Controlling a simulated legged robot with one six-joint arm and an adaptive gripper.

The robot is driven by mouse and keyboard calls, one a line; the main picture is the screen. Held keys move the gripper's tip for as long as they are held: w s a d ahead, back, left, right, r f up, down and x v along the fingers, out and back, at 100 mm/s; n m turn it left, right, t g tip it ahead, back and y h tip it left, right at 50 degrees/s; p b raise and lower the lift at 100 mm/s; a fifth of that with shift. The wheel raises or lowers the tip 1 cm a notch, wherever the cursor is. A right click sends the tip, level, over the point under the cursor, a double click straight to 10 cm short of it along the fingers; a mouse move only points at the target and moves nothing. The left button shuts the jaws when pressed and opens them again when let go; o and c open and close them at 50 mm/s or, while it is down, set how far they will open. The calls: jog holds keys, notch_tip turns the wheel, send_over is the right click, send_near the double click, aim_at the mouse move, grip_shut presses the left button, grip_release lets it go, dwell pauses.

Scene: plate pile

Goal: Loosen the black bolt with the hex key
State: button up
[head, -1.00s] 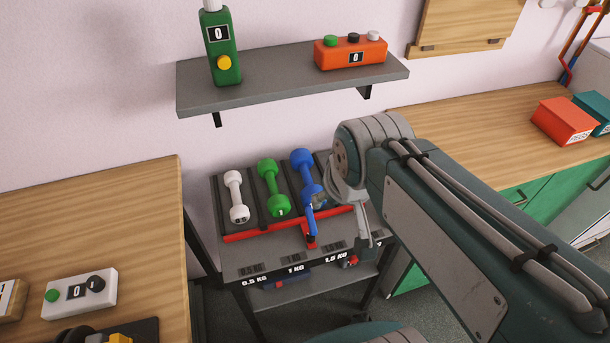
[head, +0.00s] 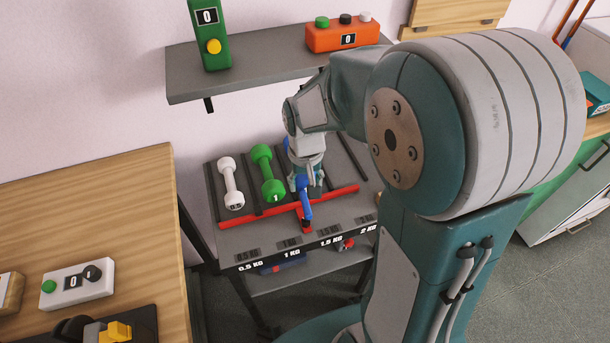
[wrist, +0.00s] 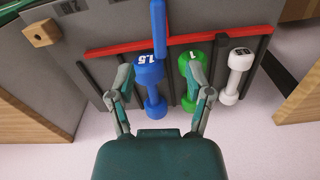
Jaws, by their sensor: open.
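I cannot make out a black bolt or a hex key in either view. My gripper (wrist: 160,84) is open and empty in the wrist view, its fingers apart over the blue 1.5 dumbbell (wrist: 149,78), with the green dumbbell (wrist: 194,75) near the right finger. In the head view my gripper (head: 306,182) is small and partly hidden at the rack, covering most of the blue dumbbell. A blue upright bar (head: 306,203) stands at the red rail (head: 262,217) in front of it; the bar also shows in the wrist view (wrist: 159,28).
A white dumbbell (head: 231,184) lies at the rack's left. A shelf (head: 265,72) above holds a green box (head: 209,35) and an orange button box (head: 342,35). A wooden table (head: 100,210) with a white button box (head: 77,284) stands left. My arm hides much of the right.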

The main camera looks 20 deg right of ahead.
aim_at(306, 203)
notch_tip(306, 203, down, 9)
jog(key=shift+f, duration=0.1)
dwell(0.3)
grip_shut()
